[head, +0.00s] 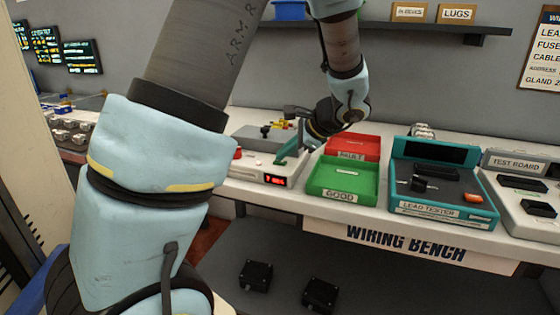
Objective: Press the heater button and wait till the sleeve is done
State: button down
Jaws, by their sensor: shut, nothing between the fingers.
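A white box with a lit red display (275,181), which looks like the heater, stands on the bench left of the green tray. A small red part (238,153) shows at the box's left, beside my arm; I cannot tell if it is the button. I cannot tell whether the fingertips touch the box. The display's digits are too small to read. No sleeve can be made out. My arm hides the box's left side.
A green GOOD tray (343,195) and a red FAULT tray (372,140) stand right of the box. The lead tester (445,213) and test board (515,163) stand further right. Two black boxes (256,275) sit below the bench.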

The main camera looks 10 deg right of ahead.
aim_at(284, 162)
jog(key=shift+r+p, duration=0.65)
jog(key=shift+r, duration=0.2)
jog(key=shift+r, duration=0.1)
notch_tip(284, 162, up, 5)
jog(key=p, duration=0.4)
dwell(0.4)
jog(key=s+a+f+n+g+h, duration=0.2)
jog(key=s+a+n+h, duration=0.1)
jog(key=s+a+n, duration=0.3)
jog(key=s+a+f+n+g+h, duration=0.3)
jog(key=s+a+n, duration=0.4)
jog(key=a+n, duration=0.4)
jog(key=shift+s+a, duration=0.15)
jog(key=shift+a, duration=0.1)
